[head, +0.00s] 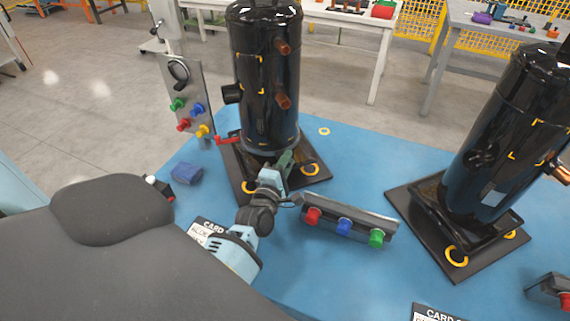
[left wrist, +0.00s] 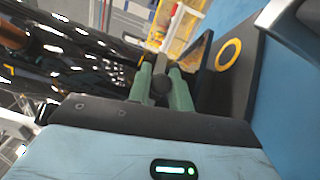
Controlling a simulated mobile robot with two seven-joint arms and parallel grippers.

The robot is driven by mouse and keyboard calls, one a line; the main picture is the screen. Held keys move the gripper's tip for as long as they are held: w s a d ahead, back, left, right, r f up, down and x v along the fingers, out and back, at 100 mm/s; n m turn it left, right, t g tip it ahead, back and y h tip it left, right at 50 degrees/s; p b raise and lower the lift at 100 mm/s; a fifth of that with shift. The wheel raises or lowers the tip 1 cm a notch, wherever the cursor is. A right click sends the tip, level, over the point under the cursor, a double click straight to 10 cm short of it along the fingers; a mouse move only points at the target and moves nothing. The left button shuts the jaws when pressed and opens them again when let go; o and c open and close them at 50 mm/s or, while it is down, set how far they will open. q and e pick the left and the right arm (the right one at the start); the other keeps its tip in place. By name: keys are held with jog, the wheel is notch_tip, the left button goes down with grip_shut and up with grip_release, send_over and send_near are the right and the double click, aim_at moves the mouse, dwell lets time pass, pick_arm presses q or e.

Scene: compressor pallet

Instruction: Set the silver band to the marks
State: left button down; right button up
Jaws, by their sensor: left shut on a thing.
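The near black compressor (head: 265,100) stands upright on a dark base plate (head: 312,171). Yellow corner marks (head: 262,60) show on its side, well above its foot. A silver-grey band (head: 292,146) goes around its lower end, below the marks. My left gripper (head: 284,163) is at the front of the band, low by the base. In the left wrist view its green fingers (left wrist: 162,90) are shut on a dark grey round grip (left wrist: 160,84). I cannot tell clearly how this grip joins the band. My right gripper is not in view.
A red lever (head: 230,140) sticks out left of the compressor, beside an upright panel (head: 190,92) with coloured knobs. A low knob bar (head: 350,222) lies right of my left gripper. A second compressor (head: 510,140) stands at right. Blue table is clear between them.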

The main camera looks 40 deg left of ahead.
pick_arm(q)
notch_tip(320, 180, up, 2)
jog(key=shift+r, duration=0.1)
jog(key=shift+f, duration=0.2)
jog(key=c, duration=1.6)
grip_release()
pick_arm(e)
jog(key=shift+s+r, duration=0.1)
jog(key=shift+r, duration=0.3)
pick_arm(q)
jog(key=shift+f, duration=0.1)
jog(key=shift+v, duration=3.9)
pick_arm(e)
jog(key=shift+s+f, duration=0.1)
